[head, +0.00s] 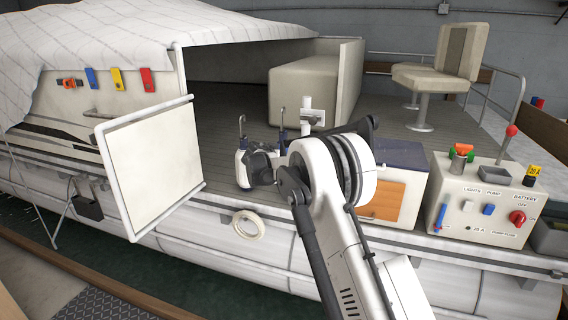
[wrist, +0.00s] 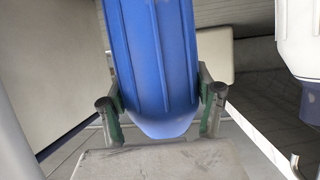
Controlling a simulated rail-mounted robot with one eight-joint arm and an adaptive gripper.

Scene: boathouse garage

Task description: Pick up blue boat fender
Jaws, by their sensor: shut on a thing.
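The blue boat fender (wrist: 152,55) fills the upper middle of the wrist view. It is a ribbed blue cylinder with a smooth rounded end pointing toward the bottom of that view. My gripper (wrist: 160,106) is shut on it, one finger on each side near the rounded end. The far end of the fender is cut off by the top of the wrist view. In the head view my gripper (head: 264,166) is at the edge of the boat deck, partly hidden by my arm, and I cannot make out the fender clearly there.
An open white hatch door (head: 148,165) stands left of my gripper. A white switch panel (head: 482,208) and a cooler-like box (head: 402,185) are to the right. The deck (head: 222,125) behind is largely clear.

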